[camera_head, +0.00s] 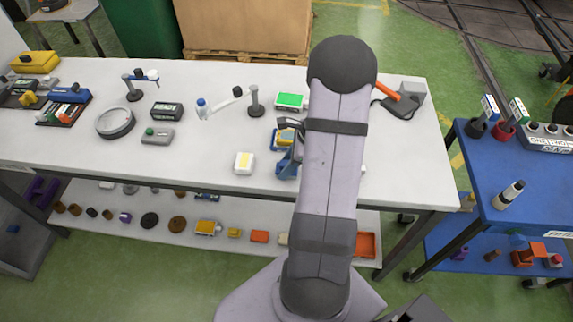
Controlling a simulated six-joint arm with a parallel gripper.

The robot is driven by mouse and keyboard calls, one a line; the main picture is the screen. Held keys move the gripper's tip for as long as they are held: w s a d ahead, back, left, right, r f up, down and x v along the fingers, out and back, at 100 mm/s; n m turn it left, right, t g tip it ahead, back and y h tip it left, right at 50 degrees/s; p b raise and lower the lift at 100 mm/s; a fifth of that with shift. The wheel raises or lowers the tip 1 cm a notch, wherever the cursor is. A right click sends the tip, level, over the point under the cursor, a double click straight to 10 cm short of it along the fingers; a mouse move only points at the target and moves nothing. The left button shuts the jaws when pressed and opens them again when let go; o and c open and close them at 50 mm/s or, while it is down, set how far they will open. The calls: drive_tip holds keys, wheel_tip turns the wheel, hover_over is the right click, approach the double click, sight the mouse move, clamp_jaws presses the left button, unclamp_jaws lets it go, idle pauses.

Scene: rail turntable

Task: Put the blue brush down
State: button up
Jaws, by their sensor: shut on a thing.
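My gripper (289,135) shows only in part at the left side of my arm, over the right half of the white table. It is shut on the blue brush (287,166), which shows as a blue shape just below it in the picture. My arm hides the right part of the brush and most of the fingers. I cannot tell whether the brush touches the table top.
The white table (205,165) has bare room left of the gripper. A green-topped box (290,101) and a grey stand (255,103) are behind. An orange-handled tool (389,91) lies at right.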

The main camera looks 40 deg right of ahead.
drive_tip(key=shift+f, duration=0.1)
drive_tip(key=shift+f, duration=0.1)
drive_tip(key=o, duration=0.9)
drive_tip(key=shift+o, duration=0.2)
drive_tip(key=shift+r, duration=0.3)
drive_tip(key=b+v, duration=0.2)
drive_tip(key=v, duration=0.9)
drive_tip(key=shift+d+r, duration=0.15)
drive_tip(key=shift+r, duration=0.2)
drive_tip(key=shift+s, duration=0.1)
